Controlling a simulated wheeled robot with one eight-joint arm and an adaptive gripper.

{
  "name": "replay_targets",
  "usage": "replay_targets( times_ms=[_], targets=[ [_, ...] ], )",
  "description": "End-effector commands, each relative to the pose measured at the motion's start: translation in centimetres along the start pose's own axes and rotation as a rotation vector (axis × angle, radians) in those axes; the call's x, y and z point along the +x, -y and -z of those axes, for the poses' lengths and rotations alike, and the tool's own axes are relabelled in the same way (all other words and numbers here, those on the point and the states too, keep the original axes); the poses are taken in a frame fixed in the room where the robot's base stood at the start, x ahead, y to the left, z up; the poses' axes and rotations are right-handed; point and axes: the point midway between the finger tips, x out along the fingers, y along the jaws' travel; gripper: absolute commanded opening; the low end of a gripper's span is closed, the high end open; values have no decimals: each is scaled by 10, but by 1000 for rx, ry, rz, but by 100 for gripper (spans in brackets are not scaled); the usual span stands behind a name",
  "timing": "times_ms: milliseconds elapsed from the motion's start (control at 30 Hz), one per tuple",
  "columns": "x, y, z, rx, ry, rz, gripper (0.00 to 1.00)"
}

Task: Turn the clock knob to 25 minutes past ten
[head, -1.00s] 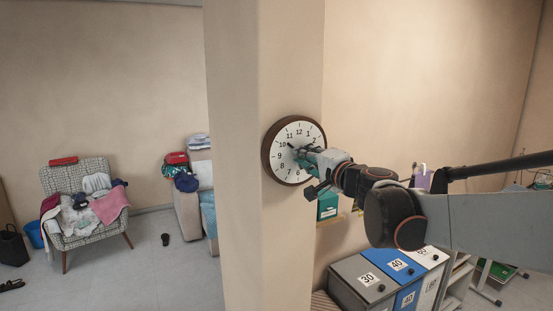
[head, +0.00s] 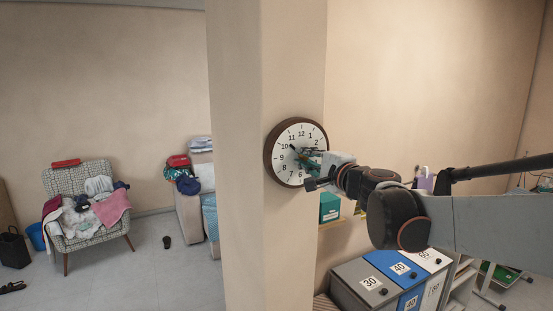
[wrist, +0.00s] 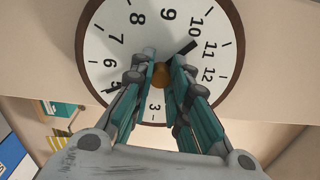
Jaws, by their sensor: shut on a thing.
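The round wall clock (head: 284,172) has a white face and a dark brown rim, and hangs on the pillar. In the wrist view the clock (wrist: 97,47) appears rotated, with 9 at the top. The brown knob (wrist: 161,77) stands out at its centre. My gripper (head: 309,158) reaches the face from the right. In the wrist view my gripper (wrist: 161,72) is shut on the knob, one finger on each side. A thick black hand (wrist: 186,48) points between 10 and 11. A thin dark tip (wrist: 108,91) shows beside 5; the fingers hide the rest of it.
The beige pillar (head: 240,110) stands just left of my arm. Numbered bins (head: 375,283) and a teal box (head: 329,207) are below the clock. An armchair heaped with laundry (head: 88,205) is far left. Open floor (head: 165,275) lies between armchair and pillar.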

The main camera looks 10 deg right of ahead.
Motion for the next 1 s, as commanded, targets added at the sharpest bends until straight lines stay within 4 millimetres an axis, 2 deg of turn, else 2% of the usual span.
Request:
replay_targets(
  times_ms=[133,167,233,633,867,1000],
  targets=[
    [-1,-1,0,-2,-1,-1,0],
    [-1,-1,0,-3,-1,-1,23],
    [-1,-1,0,-2,-1,-1,38],
    [0,3,0,-2,0,0,38],
    [0,34,-4,-1,0,0,38],
    [0,61,-6,2,0,1,69]
  ],
)
